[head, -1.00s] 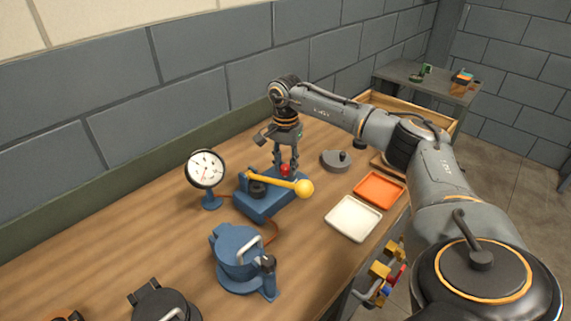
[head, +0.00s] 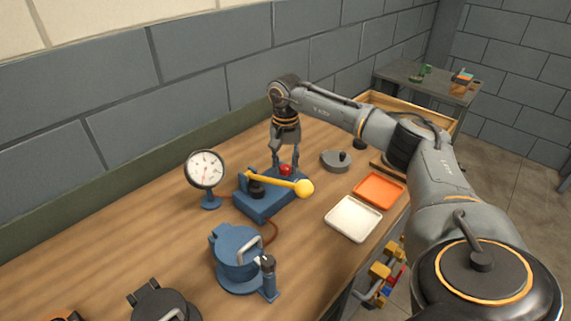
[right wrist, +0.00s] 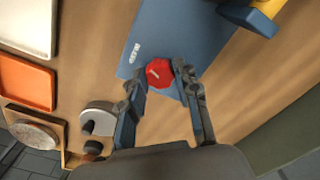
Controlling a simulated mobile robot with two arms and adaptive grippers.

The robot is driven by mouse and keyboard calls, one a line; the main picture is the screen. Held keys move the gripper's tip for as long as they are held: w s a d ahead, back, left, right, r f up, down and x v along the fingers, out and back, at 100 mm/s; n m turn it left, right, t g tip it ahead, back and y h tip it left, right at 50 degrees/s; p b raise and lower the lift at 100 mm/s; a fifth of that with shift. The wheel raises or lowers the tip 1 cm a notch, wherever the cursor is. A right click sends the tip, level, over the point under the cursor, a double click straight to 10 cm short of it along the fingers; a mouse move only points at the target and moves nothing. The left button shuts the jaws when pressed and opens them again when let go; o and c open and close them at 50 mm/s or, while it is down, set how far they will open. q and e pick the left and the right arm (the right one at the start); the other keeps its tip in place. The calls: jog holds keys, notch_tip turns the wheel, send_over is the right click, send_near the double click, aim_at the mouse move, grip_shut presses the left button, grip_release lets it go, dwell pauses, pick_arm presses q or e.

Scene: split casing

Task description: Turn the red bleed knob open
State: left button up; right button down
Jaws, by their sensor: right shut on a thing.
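The red bleed knob (head: 285,169) sits on top of the blue pump base (head: 262,207). My right gripper (head: 285,164) points down over it and is shut on it. In the right wrist view the knob (right wrist: 159,73) is faceted, with a pale mark on top, and sits between the two fingertips (right wrist: 156,78). The word BLEED is printed on the blue base (right wrist: 150,30) beside it. A yellow-knobbed lever (head: 303,188) lies across the base in front of the knob. My left gripper is not in view.
A round gauge (head: 205,170) stands left of the base. A blue lidded vessel (head: 238,262) is in front. A white tray (head: 353,219), an orange tray (head: 378,190) and a grey round lid (head: 336,161) lie to the right.

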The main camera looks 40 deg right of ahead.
aim_at(286, 167)
jog(key=c, duration=1)
grip_release()
jog(key=shift+r, duration=0.1)
notch_tip(286, 167, up, 12)
jog(key=shift+f, duration=0.1)
